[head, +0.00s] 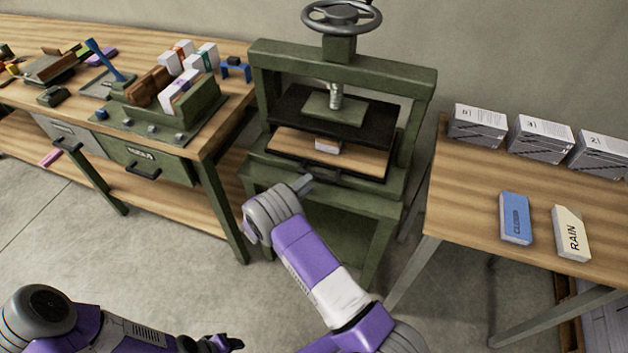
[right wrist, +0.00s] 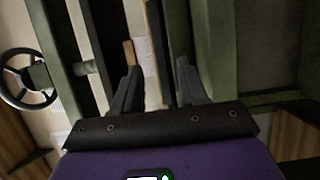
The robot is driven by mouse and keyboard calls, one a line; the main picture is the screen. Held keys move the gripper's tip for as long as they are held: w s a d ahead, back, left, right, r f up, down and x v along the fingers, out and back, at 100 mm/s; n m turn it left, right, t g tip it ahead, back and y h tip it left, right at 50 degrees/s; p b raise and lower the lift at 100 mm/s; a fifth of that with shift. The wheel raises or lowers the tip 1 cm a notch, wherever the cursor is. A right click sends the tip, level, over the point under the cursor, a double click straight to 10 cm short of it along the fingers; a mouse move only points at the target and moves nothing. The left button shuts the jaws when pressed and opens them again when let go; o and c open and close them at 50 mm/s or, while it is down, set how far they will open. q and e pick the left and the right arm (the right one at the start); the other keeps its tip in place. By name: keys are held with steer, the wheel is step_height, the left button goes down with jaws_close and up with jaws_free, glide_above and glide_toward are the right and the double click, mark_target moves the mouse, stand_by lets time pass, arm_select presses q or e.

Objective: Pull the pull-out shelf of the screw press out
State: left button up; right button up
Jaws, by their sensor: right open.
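The green screw press (head: 418,92) stands in the middle of the head view, its handwheel (head: 341,14) on top. Its pull-out shelf (head: 285,143) is a wooden board with a dark front edge and a bar handle (head: 322,178). A small white block (head: 328,145) lies on the board, under the dark press plate. My right gripper (head: 304,184) is in front of the handle, near its left end. In the right wrist view the fingers (right wrist: 158,88) are apart, facing the press front; contact with the handle cannot be told. My left gripper (head: 226,343) is low, far from the press.
A wooden workbench (head: 225,56) with drawers and tools stands at the left. A wooden table (head: 470,205) at the right bears white boxes (head: 477,125), a blue block (head: 515,218) and a cream block (head: 570,232). Floor before the press is clear apart from my arms.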

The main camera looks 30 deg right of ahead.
steer(key=shift+x, duration=2.15)
jaws_close()
